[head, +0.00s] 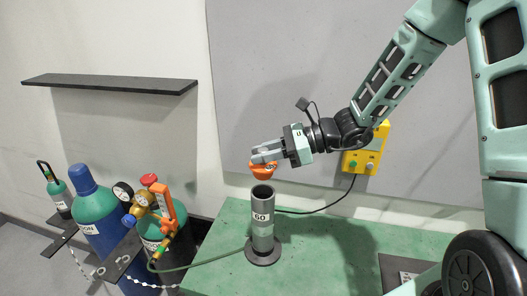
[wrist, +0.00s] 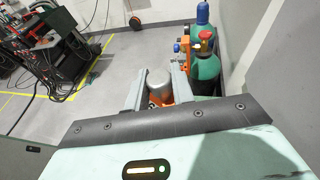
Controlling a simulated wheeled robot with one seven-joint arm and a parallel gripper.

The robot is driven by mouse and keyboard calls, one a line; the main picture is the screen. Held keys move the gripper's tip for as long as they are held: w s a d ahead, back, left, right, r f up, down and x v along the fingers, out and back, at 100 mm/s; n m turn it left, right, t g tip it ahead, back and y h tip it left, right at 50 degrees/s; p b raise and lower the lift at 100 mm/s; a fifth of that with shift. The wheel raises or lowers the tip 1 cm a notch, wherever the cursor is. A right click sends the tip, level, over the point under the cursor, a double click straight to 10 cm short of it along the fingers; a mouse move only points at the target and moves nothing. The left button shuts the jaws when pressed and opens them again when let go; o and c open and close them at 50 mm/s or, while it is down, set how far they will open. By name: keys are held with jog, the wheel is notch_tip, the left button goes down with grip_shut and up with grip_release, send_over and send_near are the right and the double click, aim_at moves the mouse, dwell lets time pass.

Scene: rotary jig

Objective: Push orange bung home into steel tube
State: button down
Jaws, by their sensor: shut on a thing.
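My gripper (head: 266,158) is shut on the orange bung (head: 262,173) and holds it just above the steel tube. The steel tube (head: 262,228) is a grey upright cylinder with a "60" label, standing on a round base on the green table. Its dark open mouth shows below the bung, and a small gap separates the two. In the wrist view, the two fingers of my gripper (wrist: 159,92) close around a grey rounded top, with orange of the bung (wrist: 163,99) showing beside it. The tube is not visible in the wrist view.
The green table (head: 215,255) carries a hose and a cable near the tube. Gas cylinders (head: 92,215) with gauges stand to the left. A dark shelf (head: 110,83) is on the wall, and a yellow box (head: 365,152) is behind my arm.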

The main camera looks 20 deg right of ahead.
aim_at(271, 165)
jog(key=shift+f+b, duration=1.4)
jog(key=shift+f, duration=0.65)
jog(key=shift+f+b, duration=1.75)
jog(key=shift+f, duration=0.45)
jog(key=c, duration=1.1)
grip_release()
jog(key=b+v, duration=0.3)
jog(key=v, duration=1.4)
jog(key=shift+d, duration=0.2)
jog(key=shift+s, duration=0.1)
